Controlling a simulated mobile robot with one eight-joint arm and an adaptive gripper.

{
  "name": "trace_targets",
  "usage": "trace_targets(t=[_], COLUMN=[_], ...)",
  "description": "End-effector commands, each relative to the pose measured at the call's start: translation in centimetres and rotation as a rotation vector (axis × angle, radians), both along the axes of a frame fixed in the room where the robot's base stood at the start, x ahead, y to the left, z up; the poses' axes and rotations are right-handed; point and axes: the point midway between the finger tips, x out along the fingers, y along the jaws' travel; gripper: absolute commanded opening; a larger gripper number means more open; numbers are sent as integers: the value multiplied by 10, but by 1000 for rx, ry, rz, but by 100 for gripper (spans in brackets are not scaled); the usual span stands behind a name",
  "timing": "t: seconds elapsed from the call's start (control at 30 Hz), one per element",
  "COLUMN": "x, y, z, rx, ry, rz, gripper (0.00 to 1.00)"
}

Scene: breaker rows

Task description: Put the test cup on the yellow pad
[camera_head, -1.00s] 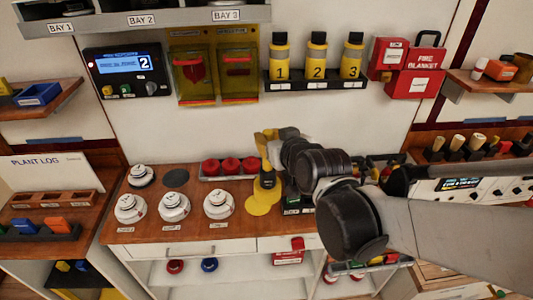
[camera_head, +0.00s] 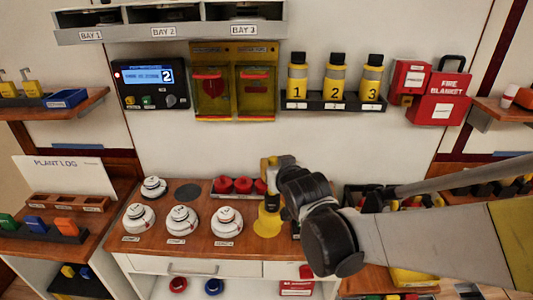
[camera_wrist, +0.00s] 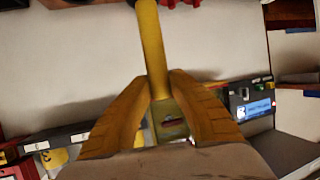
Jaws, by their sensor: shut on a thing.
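The test cup (camera_head: 269,204) is a yellow and dark piece in the head view, directly over the round yellow pad (camera_head: 267,228) on the wooden bench. I cannot tell whether its bottom touches the pad. My gripper (camera_wrist: 161,78) has its two tan fingers closed on a yellow stem (camera_wrist: 152,40) of the cup in the wrist view. In the head view my gripper (camera_head: 271,172) is above the cup, and my dark wrist partly hides the grip.
White detectors (camera_head: 183,220) stand on the bench left of the pad, near a dark round pad (camera_head: 188,192). Red caps (camera_head: 243,185) sit in a rack just behind. Numbered yellow bottles (camera_head: 334,80) stand on a wall shelf above. The bench front edge is close.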

Motion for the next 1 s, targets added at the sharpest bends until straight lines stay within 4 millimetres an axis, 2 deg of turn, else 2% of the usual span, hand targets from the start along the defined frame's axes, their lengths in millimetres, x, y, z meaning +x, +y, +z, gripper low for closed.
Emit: trace_targets(t=[0.1,0.27,0.53,0.9,0.93,0.97,1.0], x=[9,13,13,13,12,12,12], y=[12,16,15,15,15,15,15], z=[-10,-15,-53,-56,-56,-55,-55], rx=[0,1,1,1,0,0,0], ry=[-1,-1,-1,0,1,1,1], rz=[1,0,0,0,-1,-1,-1], gripper=[0,0,0,0,28,37,40])
